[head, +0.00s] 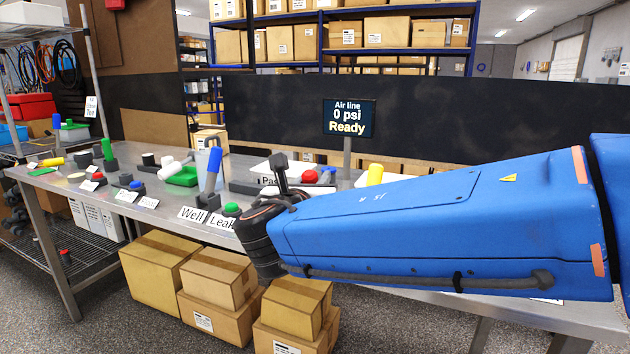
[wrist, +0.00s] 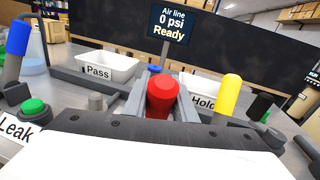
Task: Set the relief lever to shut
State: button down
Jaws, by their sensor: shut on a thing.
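A red-topped grip (wrist: 163,93) stands in the middle of the wrist view, between the two grey fingers of my gripper (wrist: 161,100), which is shut on it. In the head view the red top (head: 309,176) shows just beyond my wrist, with a blue part (head: 326,176) at its right. I see no name on this grip, and its lower part is hidden by my gripper, so I cannot tell its set position. The Air line display (head: 348,117) reads 0 psi, Ready.
A blue-gripped lever (head: 214,162) stands at left, near the green Leak button (wrist: 34,106). A yellow post (wrist: 228,95) stands close at right. Pass tray (wrist: 107,67) and Hold tray (wrist: 203,101) lie behind. Several small parts cover the bench's left end.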

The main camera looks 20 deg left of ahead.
jog(key=w+f+m+g, duration=0.1)
jog(key=w+f+g, duration=0.1)
jog(key=w+g, duration=0.5)
jog(key=shift+w+d+f+g, duration=0.25)
jog(key=shift+d+f+g, duration=0.1)
jog(key=shift+g, duration=0.95)
jog(key=c, duration=1.5)
grip_release()
jog(key=shift+w+f, duration=0.1)
jog(key=shift+o, duration=0.2)
jog(key=v, duration=1.7)
jog(key=shift+r, duration=0.25)
